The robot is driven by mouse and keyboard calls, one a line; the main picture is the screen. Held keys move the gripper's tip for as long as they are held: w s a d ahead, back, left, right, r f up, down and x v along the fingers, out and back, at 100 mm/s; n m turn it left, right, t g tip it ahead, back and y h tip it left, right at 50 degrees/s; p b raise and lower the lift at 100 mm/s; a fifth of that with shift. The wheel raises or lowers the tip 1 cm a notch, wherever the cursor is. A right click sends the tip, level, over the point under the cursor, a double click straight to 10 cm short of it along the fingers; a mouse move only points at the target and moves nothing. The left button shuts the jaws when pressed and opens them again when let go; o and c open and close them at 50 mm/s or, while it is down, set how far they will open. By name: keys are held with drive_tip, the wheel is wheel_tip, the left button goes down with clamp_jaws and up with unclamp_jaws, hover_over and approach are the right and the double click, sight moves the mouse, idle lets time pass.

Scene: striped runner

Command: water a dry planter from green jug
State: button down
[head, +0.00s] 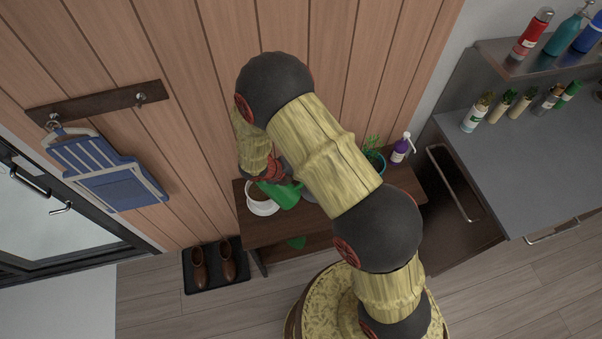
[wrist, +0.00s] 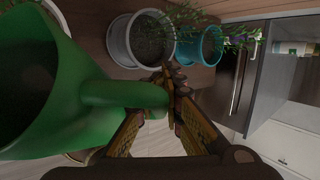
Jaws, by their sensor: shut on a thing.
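My gripper (wrist: 168,88) is shut on the handle of the green jug (wrist: 45,85), which fills the left of the wrist view. In the head view the jug (head: 284,194) is beside a white planter (head: 263,209) with bare brown soil, partly overlapping it. I cannot tell whether water is flowing. In the wrist view a pale planter (wrist: 113,40) with dark soil stands beyond the jug, and a teal planter (wrist: 211,58) with green sprigs stands right of it. The teal planter (head: 377,163) also shows in the head view. My arm hides the middle of the row.
The planters stand on a dark wooden bench (head: 237,232) against a plank wall. A purple spray bottle (head: 401,150) stands at its right end. A grey counter (head: 525,145) with several bottles is at right. Boots (head: 228,265) sit on a floor tray at left.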

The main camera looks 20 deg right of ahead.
drive_tip(key=shift+r+p, duration=0.1)
drive_tip(key=shift+p, duration=0.7)
drive_tip(key=shift+w+a+n+g+h+p, duration=0.2)
drive_tip(key=shift+n+g+h+p, duration=0.45)
drive_tip(key=shift+p, duration=0.8)
drive_tip(key=shift+h, duration=0.25)
